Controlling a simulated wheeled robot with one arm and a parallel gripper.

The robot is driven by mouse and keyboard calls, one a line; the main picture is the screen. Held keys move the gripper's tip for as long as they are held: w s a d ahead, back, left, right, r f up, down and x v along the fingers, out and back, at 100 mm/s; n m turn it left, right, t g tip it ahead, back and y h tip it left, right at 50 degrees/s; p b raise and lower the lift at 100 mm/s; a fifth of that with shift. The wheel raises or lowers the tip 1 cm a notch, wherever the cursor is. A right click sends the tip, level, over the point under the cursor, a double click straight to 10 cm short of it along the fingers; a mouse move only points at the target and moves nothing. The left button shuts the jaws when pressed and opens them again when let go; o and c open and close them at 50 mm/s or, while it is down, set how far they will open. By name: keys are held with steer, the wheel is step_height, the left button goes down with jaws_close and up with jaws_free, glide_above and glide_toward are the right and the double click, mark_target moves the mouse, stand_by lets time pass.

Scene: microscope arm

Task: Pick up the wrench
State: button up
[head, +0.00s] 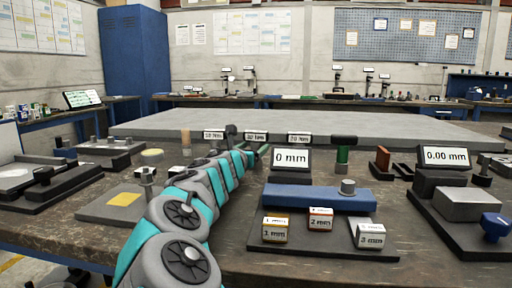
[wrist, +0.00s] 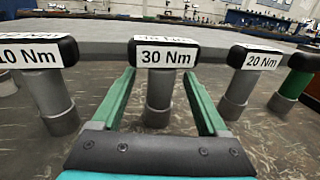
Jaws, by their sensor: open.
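Several T-shaped tools stand upright in a row with dark crossbars; I take these for the wrenches. The 30 Nm one (wrist: 160,92) has a grey stem and is centred in the wrist view. The 10 Nm one (wrist: 43,92) is to its left and the 20 Nm one (wrist: 243,85) to its right. My gripper (wrist: 159,76) is open, its two green fingers on either side of the 30 Nm stem. I cannot tell how deep the stem is between them. In the head view my arm hides the stems; the 30 Nm label (head: 256,136) shows above.
A green-stemmed tool (head: 343,154) stands right of the row. In front are a "0 mm" display (head: 291,160), a blue bar (head: 318,196) and small labelled blocks (head: 320,219). A "0.00 mm" gauge (head: 445,157) is at right. A big grey slab (head: 400,128) lies behind.

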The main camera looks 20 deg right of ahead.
mark_target(260, 143)
steer(key=shift+x, duration=2.55)
steer(key=shift+s+r, duration=0.1)
steer(key=shift+r, duration=0.05)
jaws_close()
